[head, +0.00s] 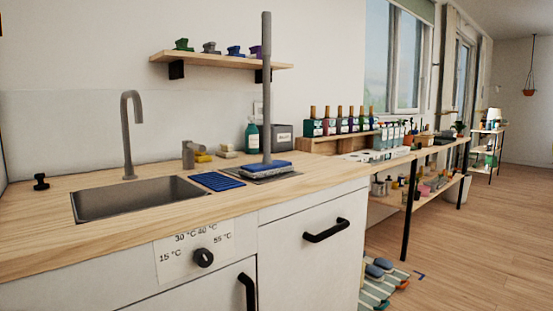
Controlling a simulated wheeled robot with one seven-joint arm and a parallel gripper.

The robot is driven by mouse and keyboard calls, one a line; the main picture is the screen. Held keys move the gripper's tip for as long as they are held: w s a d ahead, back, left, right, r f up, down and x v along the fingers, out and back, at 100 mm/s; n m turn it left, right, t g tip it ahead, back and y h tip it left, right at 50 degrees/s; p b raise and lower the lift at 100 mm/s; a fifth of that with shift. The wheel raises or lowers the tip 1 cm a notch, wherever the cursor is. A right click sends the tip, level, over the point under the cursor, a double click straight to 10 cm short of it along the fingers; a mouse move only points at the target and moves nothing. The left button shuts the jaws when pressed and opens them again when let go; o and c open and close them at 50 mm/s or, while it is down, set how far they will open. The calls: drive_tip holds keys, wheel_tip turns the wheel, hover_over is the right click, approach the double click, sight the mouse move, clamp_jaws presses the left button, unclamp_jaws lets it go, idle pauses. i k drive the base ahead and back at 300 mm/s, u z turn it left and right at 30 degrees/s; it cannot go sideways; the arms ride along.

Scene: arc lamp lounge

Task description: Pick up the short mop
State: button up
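The short mop has a long grey handle (266,100) and a blue flat head (265,167) with a pale underside. It stands upright on the wooden counter, to the right of the sink, on a dark grey plate (291,174). The handle reaches up past the wall shelf. My gripper is not in view, so its state and its distance from the mop do not show.
A blue ribbed mat (217,181) lies left of the mop, beside the sink (140,198). A tall tap (127,135), a teal bottle (251,136) and a grey box (283,137) stand nearby. A wall shelf (220,60) is behind. Open floor (480,240) lies right.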

sight(268, 167)
drive_tip(key=z, duration=0.7)
drive_tip(key=i, duration=0.9)
drive_tip(key=u, duration=0.35)
